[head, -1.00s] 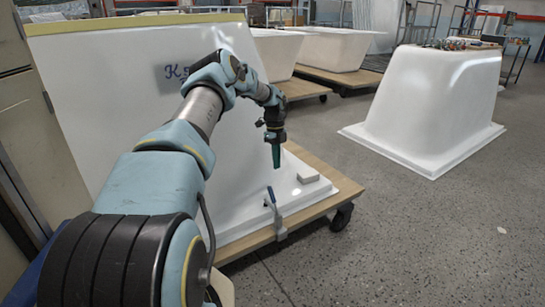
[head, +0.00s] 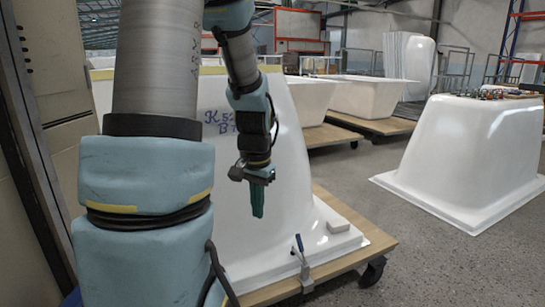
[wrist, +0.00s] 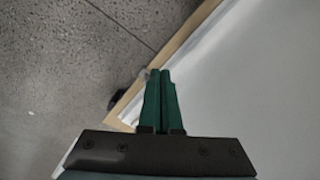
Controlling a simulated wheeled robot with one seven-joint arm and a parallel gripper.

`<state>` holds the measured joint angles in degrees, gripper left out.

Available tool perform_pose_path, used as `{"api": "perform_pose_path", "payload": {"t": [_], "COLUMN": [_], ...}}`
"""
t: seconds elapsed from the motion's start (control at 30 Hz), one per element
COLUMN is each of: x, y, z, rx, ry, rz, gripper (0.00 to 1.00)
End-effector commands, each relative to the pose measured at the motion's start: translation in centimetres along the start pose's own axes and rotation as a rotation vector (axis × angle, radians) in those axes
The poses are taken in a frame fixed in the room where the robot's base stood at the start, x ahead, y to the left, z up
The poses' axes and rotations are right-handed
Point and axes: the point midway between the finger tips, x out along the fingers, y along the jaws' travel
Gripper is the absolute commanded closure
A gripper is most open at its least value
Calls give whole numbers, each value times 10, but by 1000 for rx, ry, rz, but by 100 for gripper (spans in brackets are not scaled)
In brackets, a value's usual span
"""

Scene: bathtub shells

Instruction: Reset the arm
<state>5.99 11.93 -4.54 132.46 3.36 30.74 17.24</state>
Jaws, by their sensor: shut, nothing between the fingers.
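My gripper (head: 257,200) hangs from my blue and grey arm and points down in the head view. Its green fingers are together with nothing between them; they also show shut in the wrist view (wrist: 161,75). It is in front of the white bathtub shell (head: 285,205), apart from it as far as I can tell. In the wrist view the fingers lie over the edge of the wooden board (wrist: 175,45) under the shell. My arm hides the left part of the shell.
A clamp with a blue handle (head: 301,262) and a small pale block (head: 338,226) are on the shell's rim, on a wheeled wooden cart (head: 345,262). Another white shell (head: 460,160) stands at right with items on top. Grey floor (head: 400,265) between them is clear.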

Motion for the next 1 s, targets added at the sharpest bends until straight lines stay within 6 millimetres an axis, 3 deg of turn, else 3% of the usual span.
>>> {"api": "perform_pose_path", "payload": {"t": [0.03, 0.27, 0.67, 1.0], "x": [-4, -10, -97, -205], "y": [2, 12, 8, 3], "z": [18, 82, 74, 65], "rx": [-80, -430, -435, -433], "ry": [10, 55, 54, 53], "rz": [-4, -2, -1, -1], "gripper": [100, 100, 100, 100]}}
